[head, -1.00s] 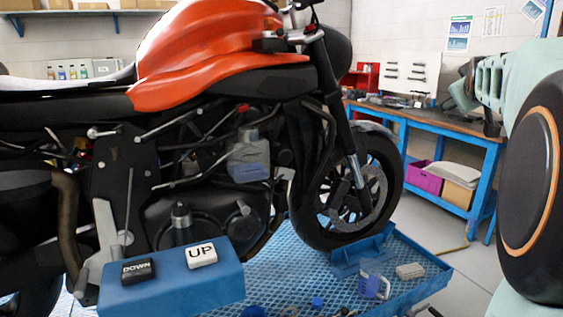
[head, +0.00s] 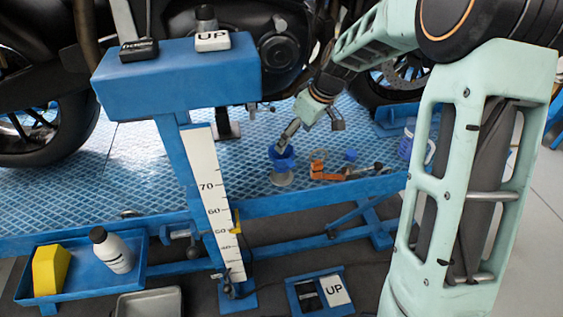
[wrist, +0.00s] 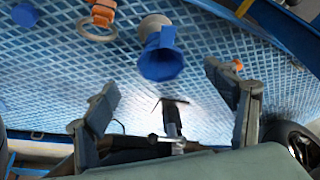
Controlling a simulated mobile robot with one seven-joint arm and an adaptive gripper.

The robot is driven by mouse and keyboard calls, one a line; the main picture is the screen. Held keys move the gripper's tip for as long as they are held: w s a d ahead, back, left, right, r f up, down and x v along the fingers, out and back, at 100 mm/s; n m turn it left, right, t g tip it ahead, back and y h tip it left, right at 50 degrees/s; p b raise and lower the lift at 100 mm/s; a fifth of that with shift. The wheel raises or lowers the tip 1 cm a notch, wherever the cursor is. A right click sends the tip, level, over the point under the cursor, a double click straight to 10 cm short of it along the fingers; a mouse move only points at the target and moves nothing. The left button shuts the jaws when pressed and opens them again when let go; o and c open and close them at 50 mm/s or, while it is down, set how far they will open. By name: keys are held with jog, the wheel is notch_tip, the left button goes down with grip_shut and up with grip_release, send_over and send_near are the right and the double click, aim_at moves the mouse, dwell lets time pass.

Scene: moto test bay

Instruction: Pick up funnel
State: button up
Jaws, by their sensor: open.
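The funnel (head: 282,160) is blue and stands on the blue lift platform, with a pale round base under it. It also shows in the wrist view (wrist: 161,62), beyond the fingertips and roughly between them. My gripper (head: 313,128) is open and empty, above and slightly to the right of the funnel in the head view. In the wrist view my gripper (wrist: 165,92) has its two fingers spread wide. One finger comes close to the funnel's top in the head view; I cannot tell whether it touches.
Near the funnel lie an orange part (head: 322,172), a small blue cap (head: 351,155) and a blue-handled jug (head: 407,143). The blue control box (head: 180,75) stands to the left. The motorcycle (head: 285,45) is behind. A tray (head: 80,272) holds a yellow item and a bottle.

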aim_at(283, 162)
jog(key=b+x, duration=0.1)
jog(key=x, duration=0.3)
jog(key=shift+f, duration=0.15)
jog(key=x, duration=0.2)
jog(key=b+x, duration=0.1)
jog(key=x, duration=0.1)
jog(key=b+x, duration=0.1)
jog(key=shift+w+a+f, duration=0.2)
jog(key=shift+w+a, duration=0.25)
jog(key=shift+w, duration=0.05)
jog(key=shift+r, duration=0.1)
jog(key=c, duration=1.2)
